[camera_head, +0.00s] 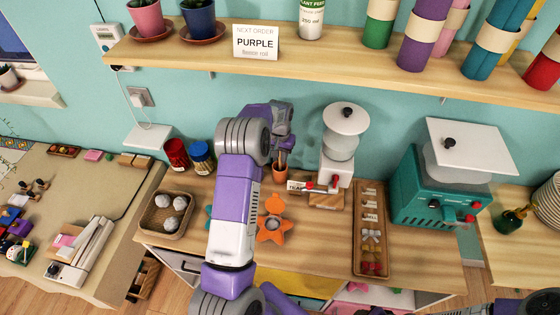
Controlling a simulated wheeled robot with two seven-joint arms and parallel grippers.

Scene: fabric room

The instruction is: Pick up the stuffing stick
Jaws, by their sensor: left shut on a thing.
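My left arm reaches up over the wooden worktop, and my left gripper (284,146) is at its back, pointing down above a small terracotta pot (280,174). The gripper is shut on the stuffing stick (282,159), a thin brownish shaft that shows just below the fingers. The stick's lower end is at or in the pot; I cannot tell how deep. The gripper hides its upper part. My right gripper is not in view.
A white-lidded machine (341,145) stands close right of the pot, with a small sign (297,186) in front. Red and blue tins (201,157) stand left. An orange star piece (271,230) and a wooden tray (371,263) lie nearer. A shelf (330,68) runs above.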

